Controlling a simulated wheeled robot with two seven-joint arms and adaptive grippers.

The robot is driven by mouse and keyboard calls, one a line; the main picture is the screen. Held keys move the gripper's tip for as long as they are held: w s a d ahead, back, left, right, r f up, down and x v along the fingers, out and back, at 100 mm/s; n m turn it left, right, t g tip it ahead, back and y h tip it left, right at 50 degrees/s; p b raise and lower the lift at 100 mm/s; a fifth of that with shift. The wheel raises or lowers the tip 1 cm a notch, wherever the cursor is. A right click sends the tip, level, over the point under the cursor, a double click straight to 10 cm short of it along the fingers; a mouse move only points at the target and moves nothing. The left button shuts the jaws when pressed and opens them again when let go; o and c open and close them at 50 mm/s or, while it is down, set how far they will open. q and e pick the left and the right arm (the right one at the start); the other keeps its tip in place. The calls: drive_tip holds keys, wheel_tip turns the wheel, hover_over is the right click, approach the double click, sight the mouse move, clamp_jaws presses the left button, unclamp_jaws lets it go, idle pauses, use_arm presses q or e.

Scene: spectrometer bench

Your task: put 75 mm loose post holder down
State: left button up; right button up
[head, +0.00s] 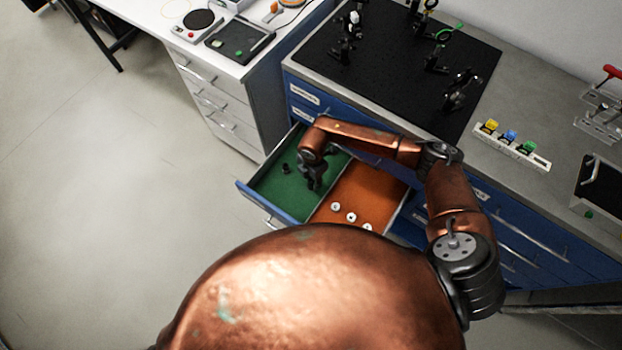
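My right gripper (312,178) points down into an open drawer (243,190), over its green-lined left compartment (277,196) near the divider. Its dark fingers are small, and I cannot tell whether they are open or shut or hold a post holder. A small black cylindrical piece (286,168) stands in the green compartment to the left of the gripper; I cannot tell its length. My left gripper does not show.
The drawer's orange compartment (375,191) holds several white round pieces (351,217). Above the drawer is a black breadboard (390,60) with optical mounts. A white rack (512,147) with coloured pieces stands to its right. A white bench (235,68) stands at left.

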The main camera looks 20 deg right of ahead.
wheel_tip(320, 180, up, 12)
drive_tip(key=p, duration=0.2)
drive_tip(key=shift+r, duration=0.2)
idle(0.3)
drive_tip(key=shift+d, duration=0.1)
